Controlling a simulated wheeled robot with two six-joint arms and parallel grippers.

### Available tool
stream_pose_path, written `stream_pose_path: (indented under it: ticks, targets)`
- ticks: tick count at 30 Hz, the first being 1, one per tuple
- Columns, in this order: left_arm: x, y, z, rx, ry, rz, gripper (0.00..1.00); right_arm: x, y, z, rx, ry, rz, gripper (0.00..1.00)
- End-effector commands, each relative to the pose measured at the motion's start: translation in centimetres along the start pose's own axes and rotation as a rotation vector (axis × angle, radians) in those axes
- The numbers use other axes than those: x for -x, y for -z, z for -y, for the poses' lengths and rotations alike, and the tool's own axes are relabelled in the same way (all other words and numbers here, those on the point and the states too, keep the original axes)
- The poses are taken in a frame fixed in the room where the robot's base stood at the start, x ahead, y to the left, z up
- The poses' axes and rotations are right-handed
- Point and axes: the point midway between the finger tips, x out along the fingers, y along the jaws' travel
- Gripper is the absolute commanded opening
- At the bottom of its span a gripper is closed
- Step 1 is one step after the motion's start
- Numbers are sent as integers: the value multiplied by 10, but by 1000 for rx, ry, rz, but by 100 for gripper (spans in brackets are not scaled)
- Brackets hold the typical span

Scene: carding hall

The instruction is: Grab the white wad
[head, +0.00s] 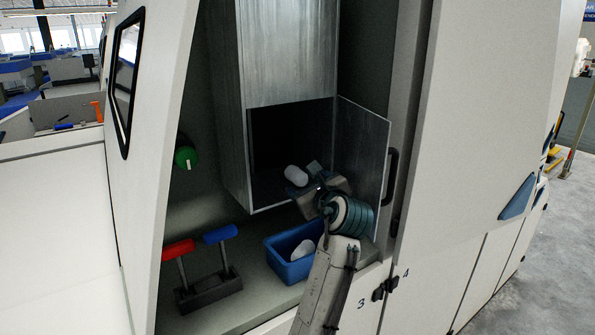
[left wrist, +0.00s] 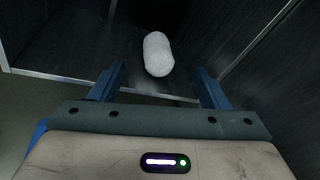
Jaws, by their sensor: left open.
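A white wad (head: 296,175), short and rounded like a capsule, lies on the floor of the open metal compartment (head: 248,160) near its front. In the left wrist view the wad (left wrist: 158,54) is ahead of my left gripper (left wrist: 159,80), between the lines of its two fingers. My left gripper (head: 311,181) is open and empty at the compartment's mouth, just right of the wad in the head view. The wad and the fingers look apart. My right gripper is not in view.
The compartment's door (head: 362,150) stands open on the right, close to my arm. A blue bin (head: 285,267) with a white piece inside sits below on the ledge. Red (head: 178,249) and blue (head: 220,234) handles and a green knob (head: 185,156) are to the left.

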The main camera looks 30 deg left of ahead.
Motion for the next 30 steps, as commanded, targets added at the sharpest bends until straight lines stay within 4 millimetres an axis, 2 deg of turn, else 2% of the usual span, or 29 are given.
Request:
stream_pose_path:
  ticks: [4,8,12,16,20,25,30]
  targets:
    - [-15,-3,1,-3,-2,2,70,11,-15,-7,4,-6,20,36]
    - [-28,-6,2,-4,-2,1,70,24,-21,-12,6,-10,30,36]
    - [-46,-7,3,-5,-3,0,70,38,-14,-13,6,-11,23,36]
    - [-62,-4,2,-3,-2,0,70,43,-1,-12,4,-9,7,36]
    - [-67,-2,2,0,0,-1,70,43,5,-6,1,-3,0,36]
    - [-66,-2,2,0,0,-1,70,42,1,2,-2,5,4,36]
    - [-66,-2,2,0,0,-1,36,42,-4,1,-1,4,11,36]
